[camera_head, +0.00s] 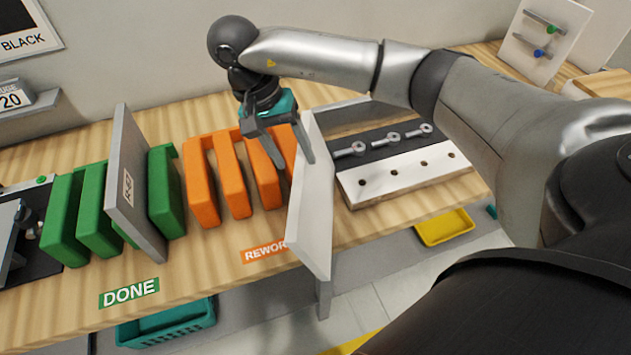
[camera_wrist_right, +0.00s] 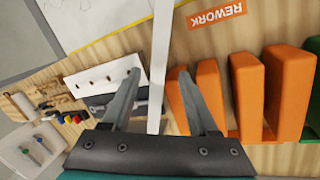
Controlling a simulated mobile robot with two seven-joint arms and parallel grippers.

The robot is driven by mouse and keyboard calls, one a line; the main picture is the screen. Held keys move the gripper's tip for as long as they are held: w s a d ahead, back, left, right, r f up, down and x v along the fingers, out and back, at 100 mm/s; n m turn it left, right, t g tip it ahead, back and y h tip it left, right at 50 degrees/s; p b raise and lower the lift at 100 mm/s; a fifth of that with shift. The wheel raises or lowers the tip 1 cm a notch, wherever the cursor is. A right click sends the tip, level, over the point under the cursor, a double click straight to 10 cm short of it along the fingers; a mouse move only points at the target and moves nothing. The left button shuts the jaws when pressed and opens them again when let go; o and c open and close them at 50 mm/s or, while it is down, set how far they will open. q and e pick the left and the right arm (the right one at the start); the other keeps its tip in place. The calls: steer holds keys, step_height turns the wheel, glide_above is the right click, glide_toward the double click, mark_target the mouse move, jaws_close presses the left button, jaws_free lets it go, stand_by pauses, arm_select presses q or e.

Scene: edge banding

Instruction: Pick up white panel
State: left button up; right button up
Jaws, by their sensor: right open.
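The white panel (camera_head: 316,215) stands upright on edge at the right end of the orange rack, by the REWORK label, with its lower corner at the bench's front edge. In the right wrist view it is a narrow white strip (camera_wrist_right: 161,60) seen edge-on. My right gripper (camera_head: 296,163) is open at the panel's upper part. In the wrist view its two fingers (camera_wrist_right: 159,72) lie on either side of the strip, with gaps visible on both sides. Whether either finger touches the panel I cannot tell. My left gripper is not in view.
Orange rack dividers (camera_head: 232,175) stand close left of the panel. A grey panel (camera_head: 137,185) stands in the green rack (camera_head: 98,215) by the DONE label (camera_head: 129,292). A white drilled strip (camera_head: 405,174) and metal fittings (camera_head: 385,139) lie to the right. A yellow bin (camera_head: 445,228) is below.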

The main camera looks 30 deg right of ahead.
mark_target(298, 166)
steer(key=x, duration=0.4)
steer(key=p+x, duration=0.1)
steer(key=x, duration=0.3)
steer(key=shift+d+f+p, duration=0.3)
steer(key=shift+d+p, duration=0.05)
steer(key=shift+d, duration=0.1)
steer(key=shift+w+f, duration=0.1)
steer(key=shift+f, duration=0.05)
jaws_close()
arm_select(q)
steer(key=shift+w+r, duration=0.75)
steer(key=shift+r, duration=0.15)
